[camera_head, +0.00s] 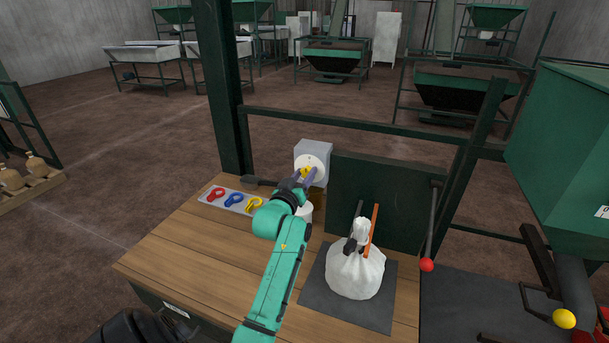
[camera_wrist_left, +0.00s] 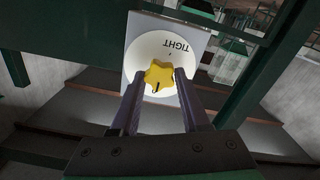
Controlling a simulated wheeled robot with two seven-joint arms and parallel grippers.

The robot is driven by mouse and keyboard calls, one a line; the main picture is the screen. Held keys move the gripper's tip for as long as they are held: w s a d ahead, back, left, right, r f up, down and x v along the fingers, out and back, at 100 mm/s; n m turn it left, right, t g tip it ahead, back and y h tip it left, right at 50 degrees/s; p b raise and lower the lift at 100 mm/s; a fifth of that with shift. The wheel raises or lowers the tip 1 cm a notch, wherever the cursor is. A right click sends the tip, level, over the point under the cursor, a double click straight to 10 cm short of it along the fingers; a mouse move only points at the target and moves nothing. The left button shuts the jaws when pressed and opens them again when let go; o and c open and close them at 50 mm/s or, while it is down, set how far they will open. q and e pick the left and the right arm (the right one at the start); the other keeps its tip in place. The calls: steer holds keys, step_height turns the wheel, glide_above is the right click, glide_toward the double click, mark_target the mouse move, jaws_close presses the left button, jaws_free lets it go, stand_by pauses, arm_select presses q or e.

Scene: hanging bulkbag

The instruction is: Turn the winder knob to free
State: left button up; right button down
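The yellow winder knob (camera_head: 304,172) sits on a round white dial (camera_head: 315,167) on the front of a grey box (camera_head: 315,149) at the back of the bench. In the left wrist view the knob (camera_wrist_left: 160,76) is star-shaped with a dark mark pointing down, and the dial (camera_wrist_left: 185,63) reads TIGHT, upside down, at the upper right. My left gripper (camera_head: 308,177) is at the knob; its fingers (camera_wrist_left: 160,74) stand on both sides of it. Whether they press on it I cannot tell. My right gripper is not in view.
A tray with red, blue and yellow clips (camera_head: 233,199) lies left of my arm. A tied white bag (camera_head: 356,268) stands on a dark mat (camera_head: 318,278) to the right. A green post (camera_head: 224,95) rises behind the bench. A red-tipped lever (camera_head: 427,264) is farther right.

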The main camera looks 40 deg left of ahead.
arm_select(q)
steer(key=o, duration=0.4)
steer(key=shift+c, duration=0.2)
steer(key=shift+s+d+f, duration=0.1)
steer(key=shift+s, duration=0.3)
steer(key=b+v, duration=0.4)
steer(key=v, duration=0.9)
steer(key=shift+s+d, duration=0.15)
steer(key=shift+s, duration=0.15)
